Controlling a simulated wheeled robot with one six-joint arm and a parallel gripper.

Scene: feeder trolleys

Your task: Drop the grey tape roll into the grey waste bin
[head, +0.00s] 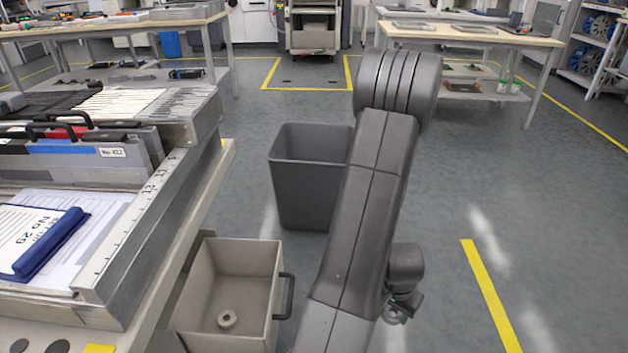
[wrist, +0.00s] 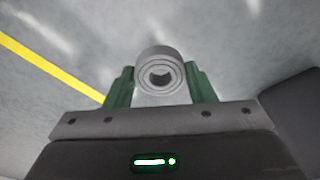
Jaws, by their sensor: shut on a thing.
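My gripper (wrist: 161,88) is shut on a grey tape roll (wrist: 160,64) in the wrist view, with a green finger on each side of it. In the head view my gripper (head: 396,312) is low at the right of my arm, over the floor, and the held roll is mostly hidden there. The grey waste bin (head: 303,190) stands on the floor behind my arm, left of the gripper and farther away. My arm covers its right side. What lies on its bottom cannot be seen.
An open drawer (head: 258,262) with a dark handle juts from the trolley at left; a small ring-shaped piece (head: 227,320) lies in it. The trolley top (head: 120,225) holds folders and a clipboard. Floor at right is clear, with a yellow line (head: 488,295). Workbenches stand farther back.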

